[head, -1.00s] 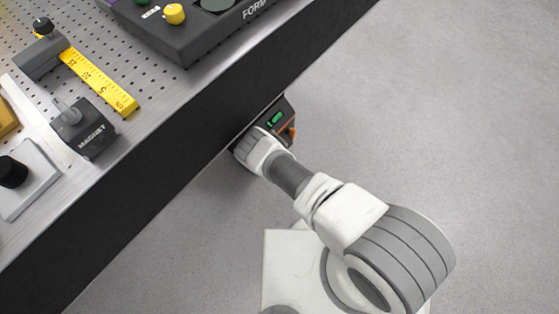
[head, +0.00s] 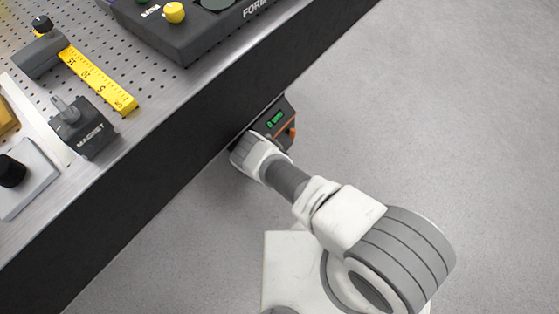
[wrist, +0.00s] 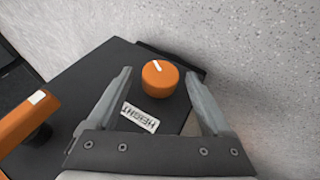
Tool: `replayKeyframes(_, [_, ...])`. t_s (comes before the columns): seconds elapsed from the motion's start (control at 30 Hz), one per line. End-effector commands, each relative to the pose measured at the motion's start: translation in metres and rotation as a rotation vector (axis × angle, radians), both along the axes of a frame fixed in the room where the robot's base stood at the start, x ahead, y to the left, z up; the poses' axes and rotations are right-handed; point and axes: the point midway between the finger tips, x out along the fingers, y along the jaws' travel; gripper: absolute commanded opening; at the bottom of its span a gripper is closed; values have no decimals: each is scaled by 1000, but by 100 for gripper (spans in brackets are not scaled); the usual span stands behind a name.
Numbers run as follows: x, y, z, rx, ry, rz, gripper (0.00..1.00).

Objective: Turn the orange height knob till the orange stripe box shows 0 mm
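The orange height knob (wrist: 160,78), with a white pointer line, stands on a dark box (wrist: 75,88) beside a label reading HEIGHT (wrist: 139,118). In the wrist view my gripper (wrist: 160,82) is open, with one finger on each side of the knob and a visible gap to both. In the head view the box (head: 283,108) is on the table's side, with a small green display (head: 275,119) whose digits are too small to read surely. My wrist hides the knob there. An orange lever (wrist: 28,118) with a white mark sits at the left of the wrist view.
The bench's dark side (head: 120,195) runs beside my arm. On the bench top are a magnet block (head: 85,128), a yellow ruler (head: 98,80) and a dark console with a yellow knob (head: 174,13). The grey floor (head: 440,110) at right is clear.

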Motion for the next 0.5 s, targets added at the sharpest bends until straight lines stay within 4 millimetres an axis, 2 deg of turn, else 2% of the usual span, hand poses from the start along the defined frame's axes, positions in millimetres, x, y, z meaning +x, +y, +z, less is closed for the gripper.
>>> replayKeyframes(0.27, [-2,0,5,1,-1,0,84])
replayKeyframes(0.5, [-16,-1,31,1,1,-1,84])
